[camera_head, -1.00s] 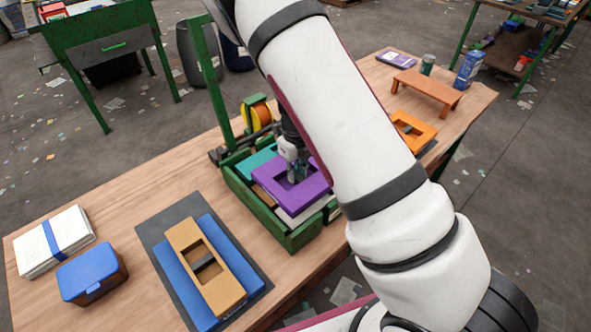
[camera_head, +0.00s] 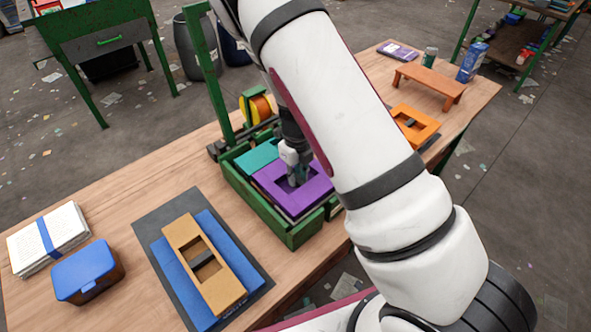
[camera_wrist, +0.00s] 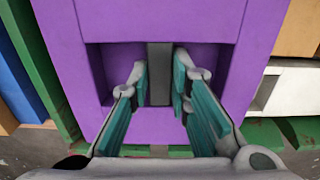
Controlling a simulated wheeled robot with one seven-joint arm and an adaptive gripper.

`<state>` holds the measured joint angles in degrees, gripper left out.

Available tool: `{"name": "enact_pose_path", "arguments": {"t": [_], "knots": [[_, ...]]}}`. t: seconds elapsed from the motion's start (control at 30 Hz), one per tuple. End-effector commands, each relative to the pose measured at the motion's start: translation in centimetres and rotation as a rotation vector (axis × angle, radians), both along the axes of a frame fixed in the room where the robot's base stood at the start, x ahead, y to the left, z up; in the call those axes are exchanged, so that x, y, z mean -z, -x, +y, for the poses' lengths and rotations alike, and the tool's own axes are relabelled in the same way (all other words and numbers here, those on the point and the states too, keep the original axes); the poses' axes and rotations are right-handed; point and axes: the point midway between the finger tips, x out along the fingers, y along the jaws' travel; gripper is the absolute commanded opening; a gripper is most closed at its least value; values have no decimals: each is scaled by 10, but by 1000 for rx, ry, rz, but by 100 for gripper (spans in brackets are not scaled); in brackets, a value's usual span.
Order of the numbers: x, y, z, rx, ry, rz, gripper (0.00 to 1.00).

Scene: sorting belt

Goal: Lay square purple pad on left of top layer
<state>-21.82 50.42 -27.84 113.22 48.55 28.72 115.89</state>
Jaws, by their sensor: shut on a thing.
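The square purple pad (camera_head: 312,190) is in the green crate (camera_head: 262,221), on the near right side of a teal pad (camera_head: 256,156). My gripper (camera_head: 295,179) is over its square recess. In the wrist view, my gripper (camera_wrist: 160,85) reaches into the recess of the purple pad (camera_wrist: 70,45), its fingers on either side of a grey bar (camera_wrist: 160,75). It is shut on the pad by this bar. The pad hides what lies beneath it, so its contact below cannot be told.
A green post (camera_head: 212,85) and a yellow reel (camera_head: 261,107) stand behind the crate. A tan pad (camera_head: 183,235) lies on a blue pad (camera_head: 228,250) at the front. A blue-lidded box (camera_head: 84,268) is at left. An orange pad (camera_head: 425,127) lies at right.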

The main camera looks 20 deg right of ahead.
Motion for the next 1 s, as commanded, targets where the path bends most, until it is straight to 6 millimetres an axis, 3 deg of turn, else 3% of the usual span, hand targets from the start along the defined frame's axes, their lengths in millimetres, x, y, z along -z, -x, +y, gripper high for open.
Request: {"name": "enact_pose_path", "arguments": {"t": [0.37,0.73,0.77,0.87,1.0], "knots": [[1,0,0,0,0,-1,0],[14,0,0,1,-1,-1,0],[14,0,0,0,-1,-1,20],[13,0,0,0,-1,-2,41],[13,0,0,0,-1,-1,41]]}}
